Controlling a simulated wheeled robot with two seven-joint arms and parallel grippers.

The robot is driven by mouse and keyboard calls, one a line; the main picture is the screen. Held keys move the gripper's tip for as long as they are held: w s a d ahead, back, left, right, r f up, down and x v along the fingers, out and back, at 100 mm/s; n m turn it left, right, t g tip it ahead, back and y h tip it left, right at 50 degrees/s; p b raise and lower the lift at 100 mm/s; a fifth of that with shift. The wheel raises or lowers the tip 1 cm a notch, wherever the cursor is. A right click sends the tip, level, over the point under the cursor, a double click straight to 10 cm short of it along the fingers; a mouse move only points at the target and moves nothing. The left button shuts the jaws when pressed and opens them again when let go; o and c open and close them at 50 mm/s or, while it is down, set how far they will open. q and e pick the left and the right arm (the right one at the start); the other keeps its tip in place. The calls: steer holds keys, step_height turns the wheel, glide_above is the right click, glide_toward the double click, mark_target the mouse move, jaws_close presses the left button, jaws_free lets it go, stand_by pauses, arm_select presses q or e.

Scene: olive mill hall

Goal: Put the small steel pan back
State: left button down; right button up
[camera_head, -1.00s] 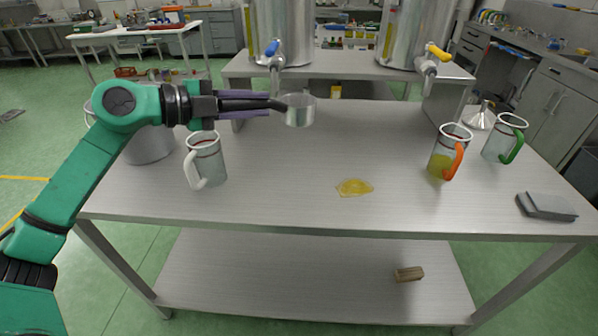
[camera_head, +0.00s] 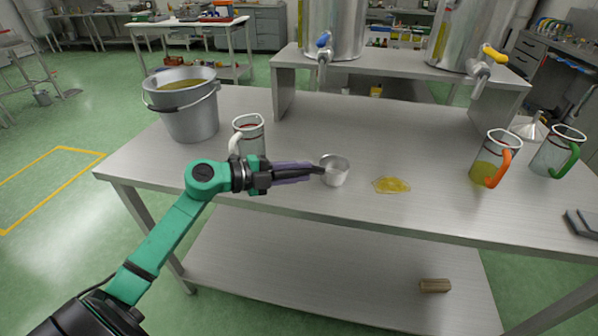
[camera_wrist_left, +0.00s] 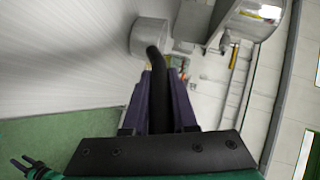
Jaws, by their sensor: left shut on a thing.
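The small steel pan (camera_head: 336,172) is a shallow round cup with a dark handle, near the front middle of the steel table (camera_head: 300,203). My left gripper (camera_head: 308,172) is shut on the pan's handle, and the cup points to the right. I cannot tell whether the pan touches the table or hangs just above it. In the left wrist view the handle runs up between the purple fingers (camera_wrist_left: 160,100) to the pan (camera_wrist_left: 150,36).
A bucket of yellow liquid (camera_head: 187,112) and a white-handled jug (camera_head: 250,136) stand at the left. A yellow puddle (camera_head: 391,185) lies right of the pan. An orange-handled jug (camera_head: 494,160) and a green-handled jug (camera_head: 557,152) stand right. Steel tanks with taps (camera_head: 335,25) stand on the rear shelf.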

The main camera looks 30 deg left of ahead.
arm_select(q)
steer(key=c, duration=1.1)
jaws_free()
steer(key=shift+f, duration=0.1)
steer(key=o, duration=0.4)
steer(key=shift+r, duration=0.2)
steer(key=shift+s+a, duration=0.15)
steer(key=shift+s, duration=0.05)
steer(key=b+v, duration=0.1)
steer(key=v, duration=1)
steer(key=shift+s+a+b, duration=0.15)
steer(key=shift+s+b, duration=0.1)
steer(key=shift+b, duration=0.15)
